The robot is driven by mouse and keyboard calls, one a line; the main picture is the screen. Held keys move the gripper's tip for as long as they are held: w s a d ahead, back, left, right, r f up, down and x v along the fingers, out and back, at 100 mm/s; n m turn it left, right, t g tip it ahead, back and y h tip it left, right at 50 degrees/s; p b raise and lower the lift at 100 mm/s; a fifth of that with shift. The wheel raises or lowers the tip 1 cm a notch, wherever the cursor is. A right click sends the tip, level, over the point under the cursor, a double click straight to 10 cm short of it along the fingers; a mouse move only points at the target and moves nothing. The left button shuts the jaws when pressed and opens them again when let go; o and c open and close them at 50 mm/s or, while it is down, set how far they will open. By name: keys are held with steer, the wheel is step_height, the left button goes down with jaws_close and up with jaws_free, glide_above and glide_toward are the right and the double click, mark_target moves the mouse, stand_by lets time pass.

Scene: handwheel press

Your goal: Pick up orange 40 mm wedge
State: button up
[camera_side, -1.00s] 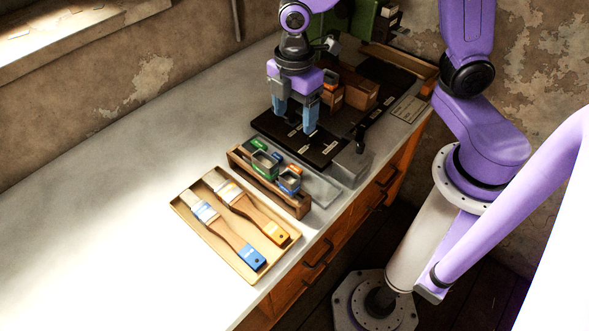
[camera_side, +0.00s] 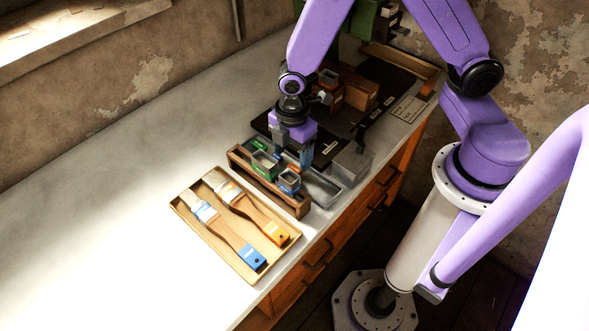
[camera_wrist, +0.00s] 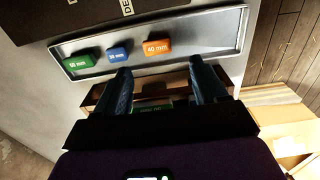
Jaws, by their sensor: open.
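The orange wedge (camera_wrist: 157,47), marked 40 mm, lies in a grey metal tray (camera_wrist: 208,26) in the wrist view, right of a blue wedge (camera_wrist: 118,54) and a green wedge (camera_wrist: 80,61). My gripper (camera_wrist: 158,80) is open and empty. In the wrist view the orange wedge shows just beyond the gap between its fingertips, apart from them. In the side view my gripper (camera_side: 291,160) is over the tray (camera_side: 322,189), and its fingers mostly hide the wedges. A bit of the green wedge (camera_side: 260,143) shows left of the fingers.
A wooden rack (camera_side: 240,164) with green and blue frames stands in front of the tray. A wooden tray with two brushes (camera_side: 190,205) lies nearer the camera. A dark board (camera_side: 333,150) and a grey block (camera_side: 352,163) are behind and to the right. The bench's left side is clear.

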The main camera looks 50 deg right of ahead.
mark_target(293, 165)
steer(key=shift+w+d+f, duration=0.1)
steer(key=shift+d+f, duration=0.05)
steer(key=shift+f, duration=1.25)
steer(key=shift+d+f, duration=0.1)
steer(key=shift+f, duration=1.25)
steer(key=c, duration=1.1)
